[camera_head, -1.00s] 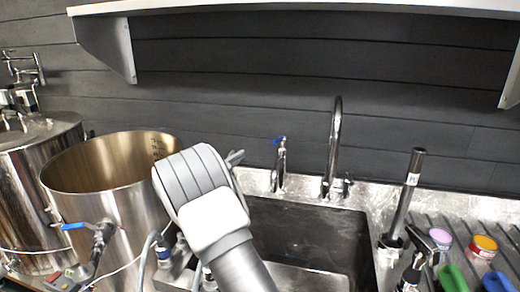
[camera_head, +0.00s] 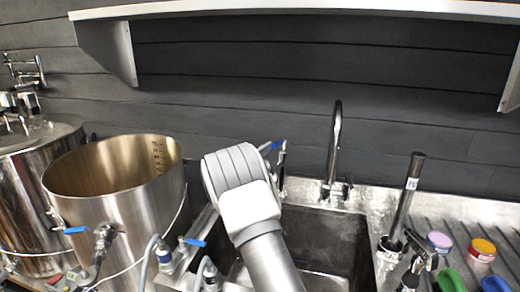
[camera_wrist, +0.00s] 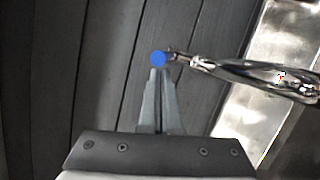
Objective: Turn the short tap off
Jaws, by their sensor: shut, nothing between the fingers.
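The short tap (camera_head: 282,168) is a slim chrome tap at the back left of the sink, with a blue lever at its top. In the wrist view its chrome body (camera_wrist: 262,80) runs in from the right and its blue lever (camera_wrist: 158,58) shows end-on as a round blue spot. My gripper (camera_wrist: 158,73) is shut and empty, its fingertips right at the blue lever. I cannot tell whether they touch it. In the head view my wrist hides most of the fingers and part of the tap's left side.
A tall curved tap (camera_head: 335,150) stands right of the short tap, behind the sink (camera_head: 335,235). An open steel kettle (camera_head: 120,190) stands at left. A dark upright rod (camera_head: 407,195) and coloured tubs stand at right. A shelf (camera_head: 300,8) hangs above.

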